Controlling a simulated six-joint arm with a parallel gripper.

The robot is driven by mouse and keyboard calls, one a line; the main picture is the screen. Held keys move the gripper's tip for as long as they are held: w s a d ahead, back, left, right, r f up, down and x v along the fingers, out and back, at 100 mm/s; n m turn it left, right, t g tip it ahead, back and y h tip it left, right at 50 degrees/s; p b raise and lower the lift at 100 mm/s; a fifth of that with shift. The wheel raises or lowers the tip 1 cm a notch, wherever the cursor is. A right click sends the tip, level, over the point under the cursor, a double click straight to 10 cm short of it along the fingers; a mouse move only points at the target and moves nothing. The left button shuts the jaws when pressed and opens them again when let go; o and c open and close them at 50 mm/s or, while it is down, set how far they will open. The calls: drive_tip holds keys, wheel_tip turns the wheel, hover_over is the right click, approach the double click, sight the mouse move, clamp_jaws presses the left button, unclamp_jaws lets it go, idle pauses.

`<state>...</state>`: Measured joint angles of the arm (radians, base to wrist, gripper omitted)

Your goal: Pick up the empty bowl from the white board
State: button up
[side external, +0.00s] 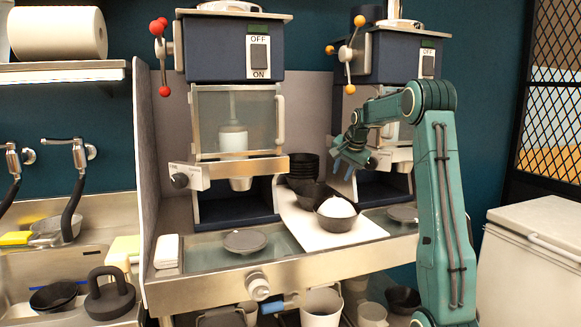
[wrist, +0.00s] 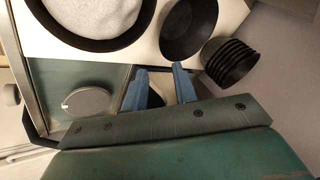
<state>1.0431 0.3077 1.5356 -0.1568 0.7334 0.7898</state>
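The empty dark bowl (side external: 311,193) sits on the white board (side external: 300,226), behind a dark bowl heaped with white filling (side external: 337,209). In the wrist view the empty bowl (wrist: 188,28) lies beyond the fingertips, between the filled bowl (wrist: 95,44) and a stack of dark bowls (wrist: 231,64). My gripper (side external: 343,167) is above the board, up and to the right of the empty bowl. Its two blue fingers (wrist: 160,70) are apart with nothing held between them, and they do not touch the bowl.
The stack of bowls (side external: 303,164) stands close behind the empty bowl. Two dispensing machines (side external: 235,125) rise behind the counter. A round grey lid (side external: 245,241) is on the counter to the left, and another lid (side external: 403,214) is to the right.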

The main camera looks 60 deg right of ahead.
approach(331, 197)
drive_tip(key=shift+d+x, duration=0.2)
drive_tip(key=shift+x, duration=1.2)
drive_tip(key=shift+d+x, duration=0.25)
drive_tip(key=shift+x, duration=1.15)
drive_tip(key=shift+x, duration=2.45)
drive_tip(key=shift+r, duration=0.1)
drive_tip(key=shift+c, duration=0.2)
clamp_jaws()
